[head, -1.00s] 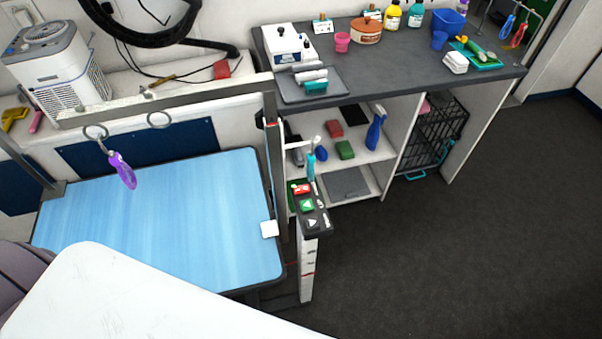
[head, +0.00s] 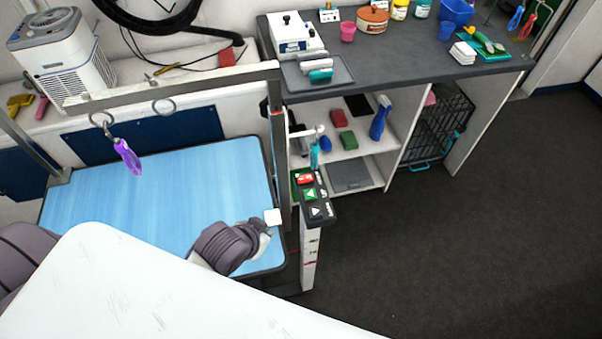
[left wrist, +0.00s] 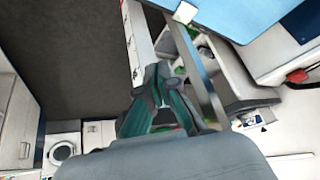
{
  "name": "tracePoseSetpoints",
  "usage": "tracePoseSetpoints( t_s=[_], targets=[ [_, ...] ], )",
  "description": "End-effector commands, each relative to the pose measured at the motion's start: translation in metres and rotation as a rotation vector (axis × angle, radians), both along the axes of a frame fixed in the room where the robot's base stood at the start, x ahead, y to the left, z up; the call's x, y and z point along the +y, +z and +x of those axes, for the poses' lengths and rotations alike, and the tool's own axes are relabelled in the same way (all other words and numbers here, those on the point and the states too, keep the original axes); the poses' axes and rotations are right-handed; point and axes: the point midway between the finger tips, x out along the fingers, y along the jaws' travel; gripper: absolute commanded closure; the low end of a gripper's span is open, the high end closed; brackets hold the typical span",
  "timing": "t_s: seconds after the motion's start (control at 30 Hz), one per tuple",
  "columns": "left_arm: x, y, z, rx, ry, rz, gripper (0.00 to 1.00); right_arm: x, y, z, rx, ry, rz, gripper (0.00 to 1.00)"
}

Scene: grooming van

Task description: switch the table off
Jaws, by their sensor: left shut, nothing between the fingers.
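The blue-topped grooming table (head: 150,185) stands at the left in the head view. Its dark control panel (head: 323,208) sits on a post at the table's right corner. The panel has a red switch (head: 304,178), a green up-arrow button (head: 310,194) and a dark down-arrow button (head: 316,211). My left gripper (head: 266,236) is over the table's near right corner, left of and nearer than the panel, apart from it. In the left wrist view the fingers (left wrist: 161,78) are shut and empty. That view also shows the blue tabletop (left wrist: 235,15); the panel's buttons cannot be made out. My right gripper is out of view.
A metal frame (head: 180,86) with a hanging purple tool (head: 128,157) rises over the table. A white square (head: 273,216) lies at its right edge. A shelf unit (head: 400,70) with bottles and tools stands behind the panel. The dark floor (head: 450,250) at right is clear.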

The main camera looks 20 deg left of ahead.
Motion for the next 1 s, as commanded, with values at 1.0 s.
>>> tracePoseSetpoints(
  t_s=[1.0],
  targets=[
    [0.041, 0.113, 0.102, -0.62, -0.74, -0.484, 1.0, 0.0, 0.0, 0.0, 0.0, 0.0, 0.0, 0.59]
  ],
)
